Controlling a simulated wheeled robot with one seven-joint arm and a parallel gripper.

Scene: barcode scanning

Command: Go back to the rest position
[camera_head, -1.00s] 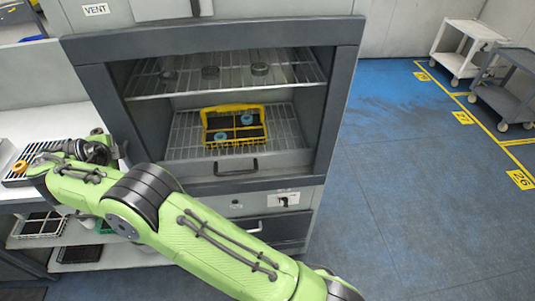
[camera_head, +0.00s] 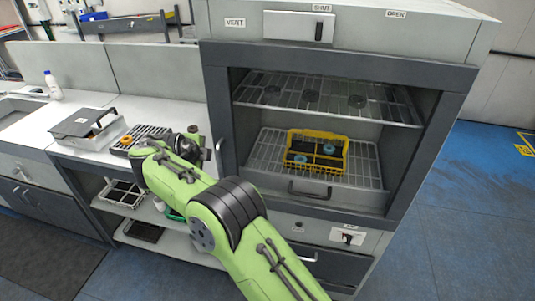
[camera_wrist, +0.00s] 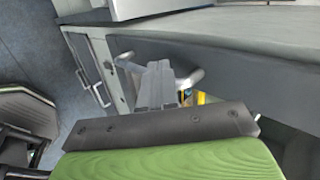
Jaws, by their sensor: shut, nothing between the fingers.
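My gripper shows in the wrist view (camera_wrist: 158,78) as grey fingers close together with nothing between them. It is beside the front edge of a pale grey worktop (camera_wrist: 225,28), at the side of a grey cabinet front. In the head view my green arm reaches up and left from the bottom, in front of the bench and the left side of the open cabinet (camera_head: 222,90). Its dark wrist end is near the bench's right end; the fingers cannot be made out there.
A yellow crate (camera_head: 345,150) with blue ring-shaped items sits on the cabinet's lower rack (camera_head: 265,150). Several dark discs lie on the upper rack (camera_head: 285,92). The bench (camera_head: 90,100) holds a lidded metal box (camera_head: 85,125) and a white bottle (camera_head: 52,85).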

